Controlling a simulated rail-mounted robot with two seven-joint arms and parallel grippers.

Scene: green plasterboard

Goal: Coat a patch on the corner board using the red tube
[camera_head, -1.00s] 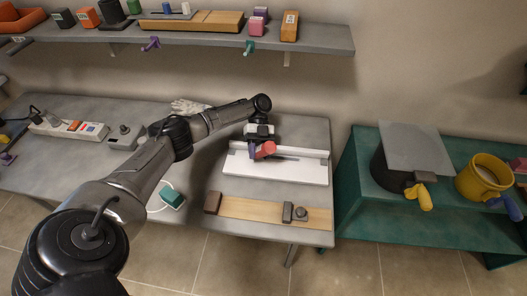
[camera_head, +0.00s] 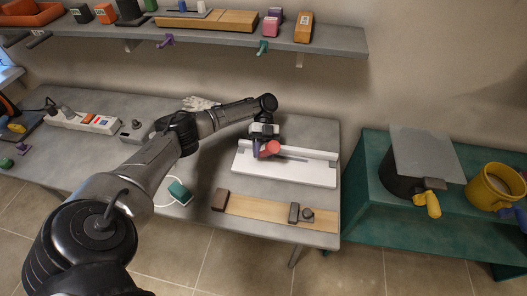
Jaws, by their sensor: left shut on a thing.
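My left arm reaches in from the left over the grey table. My left gripper (camera_head: 262,143) is shut on the red tube (camera_head: 269,149), which lies tilted at the white corner board (camera_head: 290,170). The corner board has a flat base and a low back wall. The tube's end is over the board's left part; I cannot tell if it touches. A thin grey streak (camera_head: 292,159) shows on the board to the right of the tube. My right gripper is not in view.
A wooden board with dark blocks (camera_head: 260,210) lies at the table's front edge. A green block with a white cable (camera_head: 179,192) and a power strip (camera_head: 85,122) are to the left. A teal bench with a yellow pot (camera_head: 494,188) stands at right. A shelf (camera_head: 330,45) hangs above.

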